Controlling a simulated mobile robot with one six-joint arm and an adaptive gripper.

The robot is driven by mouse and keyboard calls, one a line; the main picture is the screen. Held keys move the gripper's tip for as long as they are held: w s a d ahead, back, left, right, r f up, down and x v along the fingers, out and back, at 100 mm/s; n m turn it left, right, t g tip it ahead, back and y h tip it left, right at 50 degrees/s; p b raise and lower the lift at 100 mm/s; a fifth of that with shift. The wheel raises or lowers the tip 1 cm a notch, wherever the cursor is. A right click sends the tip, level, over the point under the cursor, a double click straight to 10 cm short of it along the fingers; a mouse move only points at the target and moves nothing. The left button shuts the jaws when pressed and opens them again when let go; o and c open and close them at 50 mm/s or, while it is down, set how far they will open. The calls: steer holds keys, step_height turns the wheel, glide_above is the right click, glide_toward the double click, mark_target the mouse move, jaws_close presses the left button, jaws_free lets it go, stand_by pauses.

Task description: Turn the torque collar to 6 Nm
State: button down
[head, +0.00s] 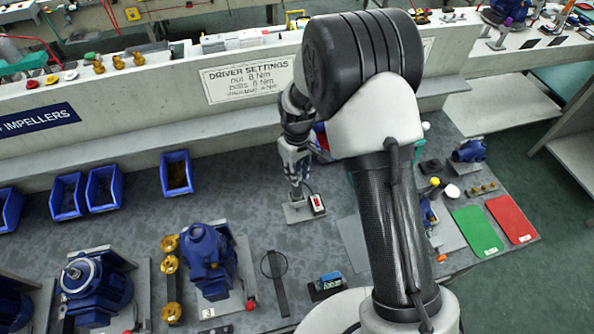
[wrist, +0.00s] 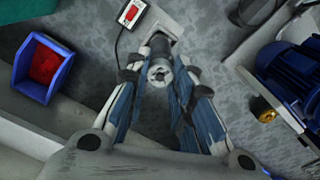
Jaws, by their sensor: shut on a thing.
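My gripper (head: 297,180) points down at the bench in the head view, over a grey base plate (head: 300,212). In the wrist view my gripper (wrist: 163,85) has its two fingers closed in on either side of a grey round part with a notched end (wrist: 160,71), which looks like the torque collar on its driver. The fingers hide most of its sides. I cannot read any scale or mark on it.
A sign headed DRIVER SETTINGS (head: 246,80) is on the wall behind; its smaller lines are hard to read. A blue bin (head: 177,174) stands to the left. A blue pump (head: 208,262) is in front. Green (head: 478,231) and red (head: 511,219) mats lie at the right.

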steer(key=m, duration=0.3)
steer(key=shift+m, duration=2.3)
steer(key=c, duration=1.4)
jaws_free()
steer(key=shift+o, duration=0.2)
steer(key=shift+r, duration=0.1)
step_height(320, 180, up, 12)
